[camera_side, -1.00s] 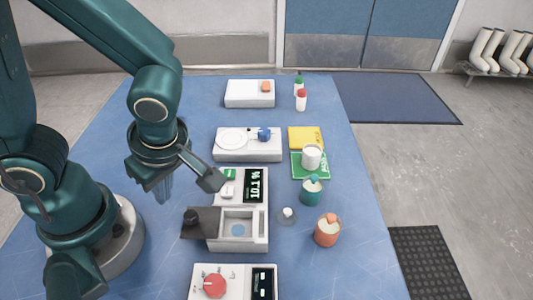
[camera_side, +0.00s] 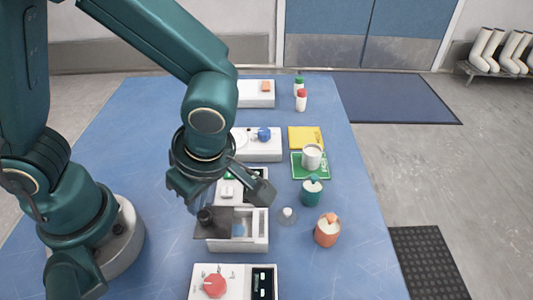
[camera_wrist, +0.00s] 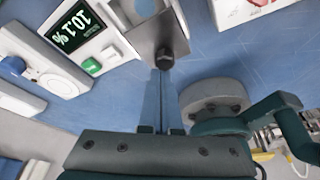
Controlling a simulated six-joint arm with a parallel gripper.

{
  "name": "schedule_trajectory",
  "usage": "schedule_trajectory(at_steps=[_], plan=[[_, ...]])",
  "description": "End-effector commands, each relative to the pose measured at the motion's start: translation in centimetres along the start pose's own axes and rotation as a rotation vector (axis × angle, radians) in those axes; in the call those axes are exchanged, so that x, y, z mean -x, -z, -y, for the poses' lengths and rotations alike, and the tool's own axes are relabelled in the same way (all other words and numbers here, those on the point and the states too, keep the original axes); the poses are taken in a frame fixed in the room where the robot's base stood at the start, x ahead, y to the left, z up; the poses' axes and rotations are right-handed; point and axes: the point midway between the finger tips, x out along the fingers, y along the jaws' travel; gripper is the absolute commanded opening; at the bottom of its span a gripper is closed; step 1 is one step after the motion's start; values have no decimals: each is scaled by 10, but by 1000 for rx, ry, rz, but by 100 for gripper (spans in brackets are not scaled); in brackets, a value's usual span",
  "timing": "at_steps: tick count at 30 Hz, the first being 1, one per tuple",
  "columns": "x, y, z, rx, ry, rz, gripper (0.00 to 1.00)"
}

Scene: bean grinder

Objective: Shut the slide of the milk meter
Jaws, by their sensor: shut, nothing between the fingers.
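The milk meter (camera_side: 262,230) is a white box with an open well and a dark slide (camera_side: 226,222) on its top. The slide's plate covers the left part of the well and still overhangs the box's left side; the right part of the well is uncovered. A black knob (camera_side: 205,216) stands on the slide's left end. My gripper (camera_side: 199,206) is shut and empty, its tips at or just beside the knob; contact is hard to tell. In the wrist view the shut fingers (camera_wrist: 164,74) point at the knob (camera_wrist: 164,58) on the slide (camera_wrist: 158,30).
A display reading 10.1 % (camera_wrist: 77,26) and green and white buttons sit behind the well. A red-dial box (camera_side: 215,286) stands in front. To the right are a small white-topped piece (camera_side: 287,212), an orange cup (camera_side: 327,232) and a teal cup (camera_side: 312,192).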

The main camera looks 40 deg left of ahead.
Motion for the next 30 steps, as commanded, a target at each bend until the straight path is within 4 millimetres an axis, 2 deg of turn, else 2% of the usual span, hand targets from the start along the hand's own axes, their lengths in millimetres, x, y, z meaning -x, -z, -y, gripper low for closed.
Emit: schedule_trajectory(at_steps=[6,12,24,30], plan=[[8,-23,-16,0,1,-1,0],[10,-31,-22,0,2,-1,0],[11,-32,-22,2,-1,7,0],[6,-18,-22,4,1,2,0]])
